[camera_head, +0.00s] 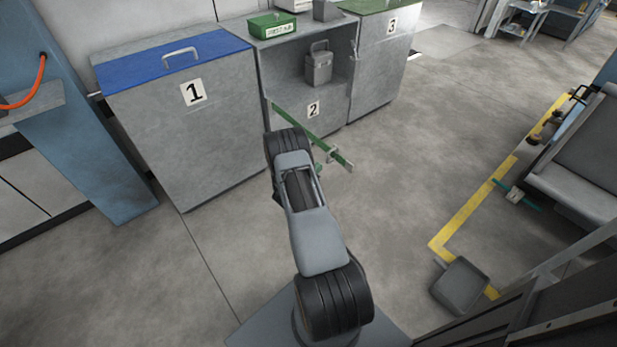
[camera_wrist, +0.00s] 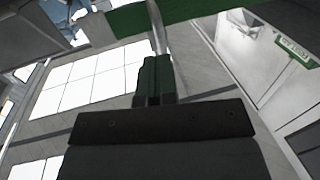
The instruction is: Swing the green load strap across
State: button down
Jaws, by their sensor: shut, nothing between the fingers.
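The green load strap (camera_head: 312,132) is a narrow bar in the head view. It runs from the left edge of the open bay marked 2 outward to the lower right, and its free end stands off the bay's front. A small pale fitting (camera_head: 333,153) sits near that end. In the wrist view a green band (camera_wrist: 190,12), probably the strap, crosses the top. My gripper (camera_wrist: 153,68) is shut and empty there, with a pale rod (camera_wrist: 157,28) just beyond its fingertips. Whether they touch, I cannot tell. In the head view my arm hides most of the gripper.
Bay 2 (camera_head: 285,68) holds a grey weight-like block (camera_head: 319,64). A blue-lidded bin 1 (camera_head: 190,110) stands left, bin 3 (camera_head: 383,60) right. A green box (camera_head: 272,25) sits on top. Open floor lies right, with a grey pan (camera_head: 460,285) near yellow lines.

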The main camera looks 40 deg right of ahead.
jog(key=shift+w+d, duration=0.15)
jog(key=shift+d, duration=0.8)
jog(key=shift+w+d, duration=0.1)
jog(key=shift+d, duration=0.8)
